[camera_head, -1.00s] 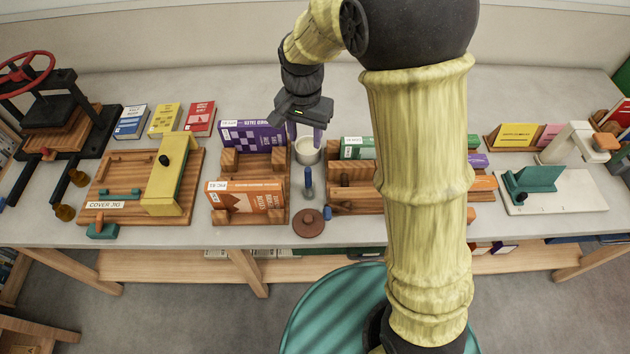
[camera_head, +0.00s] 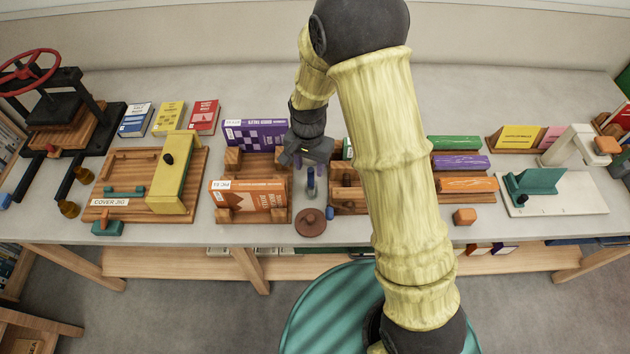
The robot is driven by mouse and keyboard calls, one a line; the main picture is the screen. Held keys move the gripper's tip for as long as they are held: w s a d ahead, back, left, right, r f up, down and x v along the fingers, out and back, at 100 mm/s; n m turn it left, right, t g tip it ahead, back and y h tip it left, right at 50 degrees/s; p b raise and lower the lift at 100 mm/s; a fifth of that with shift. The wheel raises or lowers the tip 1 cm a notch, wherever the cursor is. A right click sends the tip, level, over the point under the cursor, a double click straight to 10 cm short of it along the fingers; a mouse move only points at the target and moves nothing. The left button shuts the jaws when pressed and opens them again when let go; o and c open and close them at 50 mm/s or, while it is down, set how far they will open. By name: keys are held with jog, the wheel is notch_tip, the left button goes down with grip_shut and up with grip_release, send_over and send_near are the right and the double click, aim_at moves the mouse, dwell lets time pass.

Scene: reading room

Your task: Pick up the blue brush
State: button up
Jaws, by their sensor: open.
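A brown round pot or lid (camera_head: 310,223) and a small blue item (camera_head: 329,213) are in front of the brush. Racks with an orange book (camera_head: 248,196) and a purple book (camera_head: 255,134) stand left. An orange-brown block (camera_head: 464,216) lies right. My arm hides part of the right rack.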

aim_at(310, 177)
jog(key=shift+s+a, duration=0.1)
jog(key=shift+a, duration=0.05)
jog(key=shift+f, duration=0.3)
jog(key=f, duration=0.1)
jog(key=f+p, duration=0.1)
jog(key=f, duration=0.2)
jog(key=shift+d, duration=0.35)
jog(key=shift+f, duration=0.35)
jog(key=shift+w, duration=0.25)
jog(key=shift+d, duration=0.2)
jog(key=c, duration=0.6)
jog(key=shift+s+a, duration=0.1)
jog(key=shift+s, duration=0.05)
jog(key=c, duration=0.3)
jog(key=shift+s+a, duration=0.1)
jog(key=shift+a, duration=0.15)
grip_shut()
